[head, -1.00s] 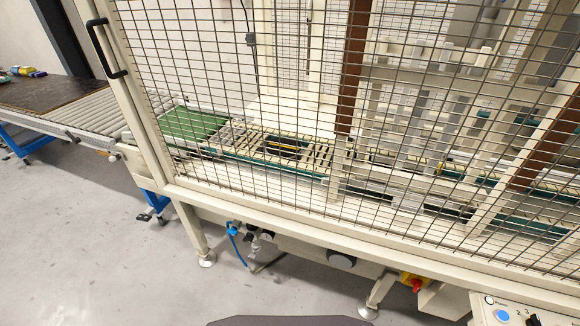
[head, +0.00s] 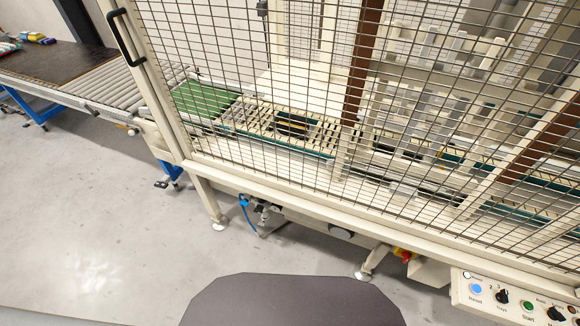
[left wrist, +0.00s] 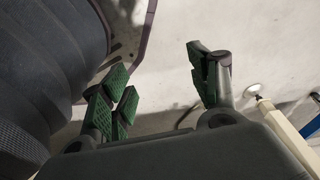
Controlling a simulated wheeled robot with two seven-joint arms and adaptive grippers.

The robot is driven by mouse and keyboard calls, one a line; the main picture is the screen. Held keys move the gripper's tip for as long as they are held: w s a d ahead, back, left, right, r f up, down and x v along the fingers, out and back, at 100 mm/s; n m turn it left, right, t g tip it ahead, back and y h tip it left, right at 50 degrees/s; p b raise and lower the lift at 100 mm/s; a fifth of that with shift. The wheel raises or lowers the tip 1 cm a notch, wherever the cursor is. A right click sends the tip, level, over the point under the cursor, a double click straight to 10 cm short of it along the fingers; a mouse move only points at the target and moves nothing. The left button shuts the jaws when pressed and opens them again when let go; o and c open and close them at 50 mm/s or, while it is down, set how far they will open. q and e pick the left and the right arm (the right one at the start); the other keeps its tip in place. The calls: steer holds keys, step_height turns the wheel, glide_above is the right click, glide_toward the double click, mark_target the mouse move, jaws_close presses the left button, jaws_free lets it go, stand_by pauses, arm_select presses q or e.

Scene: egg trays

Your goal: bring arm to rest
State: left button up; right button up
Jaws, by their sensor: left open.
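My left gripper (left wrist: 163,88) shows in the left wrist view. Its green-padded fingers are spread apart with nothing between them, above bare floor. It is not in the head view. My right gripper is in neither view. No egg tray can be made out clearly in these views.
A caged machine with a wire mesh guard (head: 270,90) fills the head view. A roller conveyor (head: 115,82) leads off to the left to a dark table (head: 45,62). A control panel (head: 510,300) is at lower right. The grey floor (head: 90,220) at left is clear.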

arm_select(q)
steer(key=s+a+r+p, duration=0.1)
steer(key=s+a+p, duration=0.1)
steer(key=s+p, duration=0.3)
steer(key=s+a+r+p, duration=0.1)
steer(key=s+a+p, duration=0.1)
steer(key=s+p, duration=0.3)
steer(key=s, duration=0.3)
steer(key=shift+s+a+r+g+p, duration=0.15)
steer(key=shift+r+g+p, duration=0.2)
steer(key=shift+r+g, duration=0.05)
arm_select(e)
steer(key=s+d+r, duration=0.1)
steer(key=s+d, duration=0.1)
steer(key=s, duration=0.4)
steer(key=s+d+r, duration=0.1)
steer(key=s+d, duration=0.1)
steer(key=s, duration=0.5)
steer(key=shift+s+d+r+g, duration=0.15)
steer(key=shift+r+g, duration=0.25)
